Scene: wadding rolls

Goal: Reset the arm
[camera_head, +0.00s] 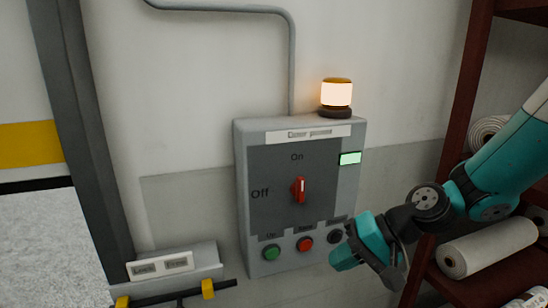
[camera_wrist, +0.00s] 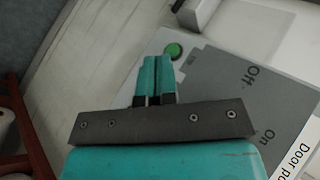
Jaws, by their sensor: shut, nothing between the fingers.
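My gripper (camera_head: 343,257) is at the lower right of a grey door power box (camera_head: 247,200) on the wall, in front of its lower right part. In the wrist view its two teal fingers (camera_wrist: 154,72) are side by side, shut and empty. The arm comes in from the right, bent at the wrist. The box has a red switch knob (camera_head: 298,190), standing about upright below "On". A green button (camera_head: 271,252), a red button (camera_head: 305,244) and a dark button (camera_head: 335,236) sit below it. The green button also shows beyond the fingertips in the wrist view (camera_wrist: 174,50).
An orange lamp (camera_head: 336,94) glows on top of the box, and a small green display (camera_head: 350,158) is lit. A dark red shelf (camera_head: 455,110) with white rolls (camera_head: 480,250) stands close behind the arm on the right. A door frame (camera_head: 85,140) is at left.

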